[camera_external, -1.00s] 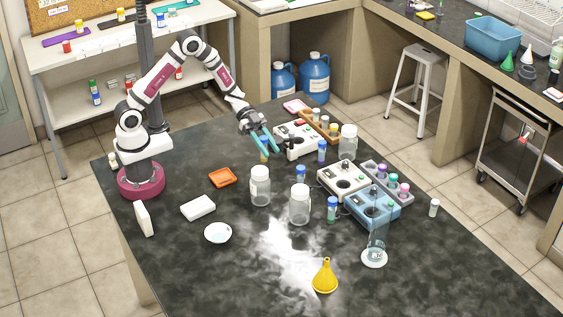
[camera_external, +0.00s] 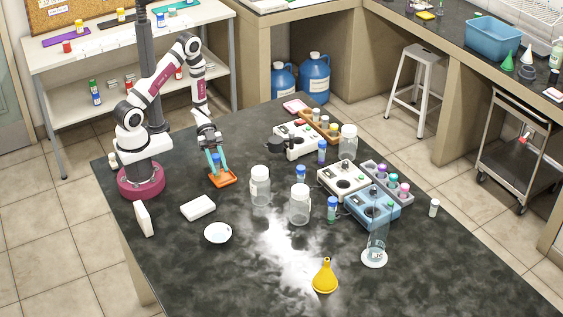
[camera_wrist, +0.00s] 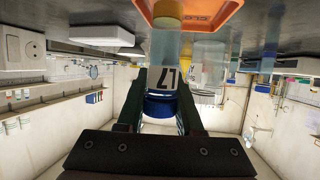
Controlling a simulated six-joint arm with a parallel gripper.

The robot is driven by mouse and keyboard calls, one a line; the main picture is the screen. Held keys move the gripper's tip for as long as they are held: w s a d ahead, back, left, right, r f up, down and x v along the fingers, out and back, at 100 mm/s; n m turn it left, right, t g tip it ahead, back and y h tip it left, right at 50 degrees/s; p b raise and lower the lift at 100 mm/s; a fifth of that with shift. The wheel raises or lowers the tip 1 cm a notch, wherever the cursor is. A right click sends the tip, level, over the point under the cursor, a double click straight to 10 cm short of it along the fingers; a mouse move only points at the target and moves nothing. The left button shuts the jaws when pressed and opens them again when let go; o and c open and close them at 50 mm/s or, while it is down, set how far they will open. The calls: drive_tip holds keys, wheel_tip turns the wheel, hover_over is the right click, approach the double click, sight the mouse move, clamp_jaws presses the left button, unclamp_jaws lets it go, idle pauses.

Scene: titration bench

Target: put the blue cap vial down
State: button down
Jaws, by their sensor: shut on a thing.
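The blue cap vial is clear with a dark-numbered white label (camera_wrist: 162,77) and a blue cap (camera_wrist: 160,106); it hangs between the fingers of my gripper (camera_external: 217,164). The wrist view looks inverted, with the vial's base pointing toward the orange tray (camera_wrist: 187,10). In the external view the fingers point down over the orange tray (camera_external: 223,179), on the dark bench near my base. The vial is upright. I cannot tell whether its base touches the tray. My gripper is shut on the vial; its fingers partly hide it in the external view.
A white box (camera_external: 198,208) and a white dish (camera_external: 218,233) lie in front of the tray. A clear jar (camera_external: 260,187) stands to its right, with another jar (camera_external: 300,205) beyond. Other blue-capped vials (camera_external: 332,209) stand farther right. A yellow funnel (camera_external: 325,276) stands near the front.

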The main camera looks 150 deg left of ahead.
drive_tip(key=c, duration=0.6)
unclamp_jaws()
drive_tip(key=shift+f, duration=0.1)
drive_tip(key=shift+o, duration=0.2)
drive_tip(key=v, duration=1.2)
drive_tip(key=shift+o, duration=0.2)
